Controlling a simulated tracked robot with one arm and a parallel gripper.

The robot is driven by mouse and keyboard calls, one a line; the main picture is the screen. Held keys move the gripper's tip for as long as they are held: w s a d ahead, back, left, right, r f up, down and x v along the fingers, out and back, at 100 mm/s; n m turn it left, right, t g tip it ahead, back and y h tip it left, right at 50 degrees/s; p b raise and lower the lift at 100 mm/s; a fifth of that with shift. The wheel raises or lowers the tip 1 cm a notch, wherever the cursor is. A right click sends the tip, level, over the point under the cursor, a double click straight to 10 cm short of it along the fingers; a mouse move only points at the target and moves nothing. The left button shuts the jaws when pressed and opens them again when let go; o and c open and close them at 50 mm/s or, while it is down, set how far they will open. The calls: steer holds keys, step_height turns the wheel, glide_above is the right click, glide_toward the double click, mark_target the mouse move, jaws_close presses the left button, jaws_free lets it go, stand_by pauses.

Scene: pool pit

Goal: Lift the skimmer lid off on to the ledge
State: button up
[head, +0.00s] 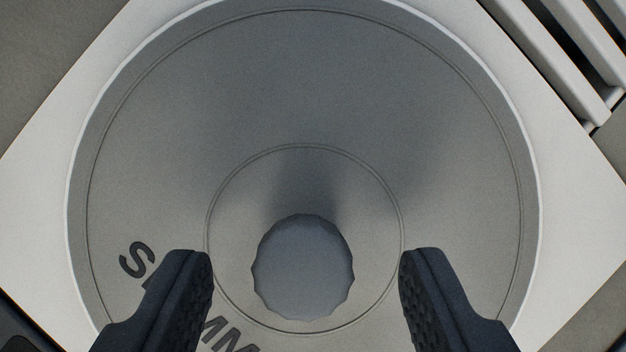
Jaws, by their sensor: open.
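The skimmer lid (305,95) is a large round grey disc that fills most of the head view. Dark raised or printed letters, partly hidden by my left finger, run along its lower left. A round, faceted grey knob (302,267) stands at its centre, inside a ring line. The lid sits in a pale square frame (40,180). My gripper (306,275) is open, with one dark ribbed finger on each side of the knob and a clear gap to it on both sides. The fingers hold nothing. I cannot tell how high the fingertips are above the lid. The ledge cannot be made out.
A grating of pale slats (560,55) with dark gaps lies at the upper right, beside the frame. Grey floor (45,50) shows at the upper left. A dark object (20,335) shows at the lower left corner.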

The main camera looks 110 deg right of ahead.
mark_target(303, 297)
steer(key=shift+a+f, duration=0.25)
steer(key=shift+f, duration=0.4)
steer(key=shift+c, duration=0.3)
jaws_close()
steer(key=shift+r, duration=0.1)
step_height(303, 297, up, 10)
steer(key=p, duration=0.1)
